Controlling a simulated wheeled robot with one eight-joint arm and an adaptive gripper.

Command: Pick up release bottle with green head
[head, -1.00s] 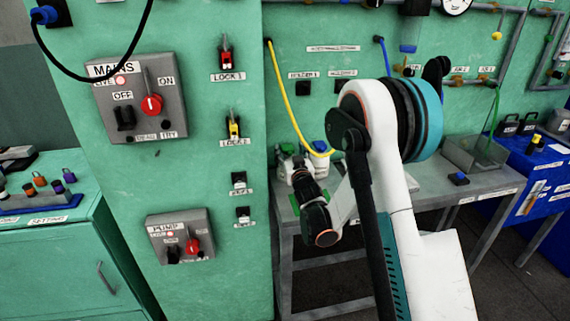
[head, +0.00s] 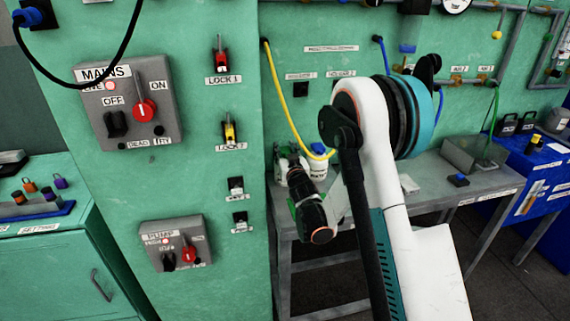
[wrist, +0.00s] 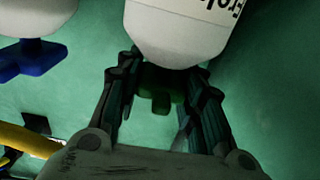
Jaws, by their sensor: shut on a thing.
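The release bottle (wrist: 185,28) is white with dark lettering and shows at the top of the wrist view. Its dark green head (wrist: 162,95) sits between the fingers of my gripper (wrist: 160,75). My gripper is shut on it, one finger on each side of the head. In the head view my gripper (head: 296,163) reaches to the back of the grey bench, mostly hidden by my own wrist. The green head is hard to make out there.
A white bottle with a blue head (head: 318,162) stands close to the right; it also shows at left in the wrist view (wrist: 30,45). A yellow hose (head: 283,95) hangs just behind. The grey bench (head: 425,180) has free room at right.

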